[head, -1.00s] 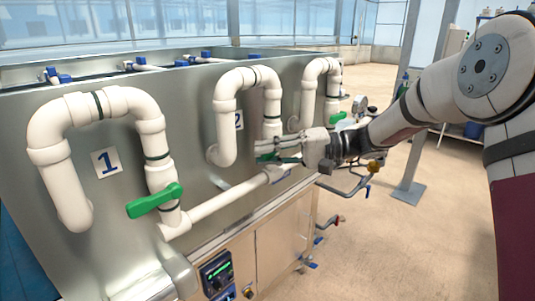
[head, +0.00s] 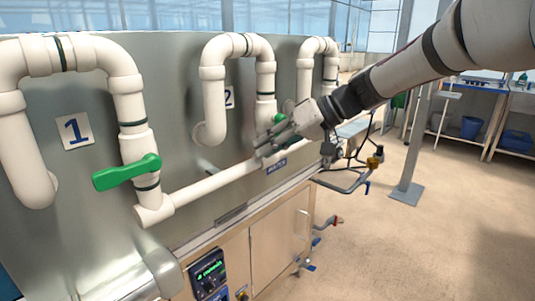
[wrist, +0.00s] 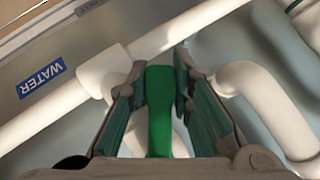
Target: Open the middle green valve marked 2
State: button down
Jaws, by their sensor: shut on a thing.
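The green handle of valve 2 (wrist: 159,110) lies lengthwise between the two fingers of my gripper (wrist: 160,95) in the wrist view. My gripper is shut on it. In the head view my gripper (head: 266,146) is at the lower end of the right leg of the pipe loop beside the 2 label (head: 229,97). Only a small green part of that handle (head: 279,118) shows there, above the fingers; the rest is hidden. The fingers slant down to the left across the pipe.
Valve 1 (head: 128,172), with a green handle pointing left, is on the near loop beside the 1 label (head: 75,130). A white horizontal pipe (head: 215,182) runs below. A third pipe loop (head: 318,46) stands behind my gripper. Open floor lies to the right.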

jog(key=shift+w+d+f+b, duration=0.2)
jog(key=shift+b, duration=0.1)
jog(key=shift+t, duration=0.3)
jog(key=c, duration=1.4)
grip_release()
jog(key=shift+r, duration=0.1)
jog(key=v, duration=1.2)
jog(key=shift+a+r, duration=0.15)
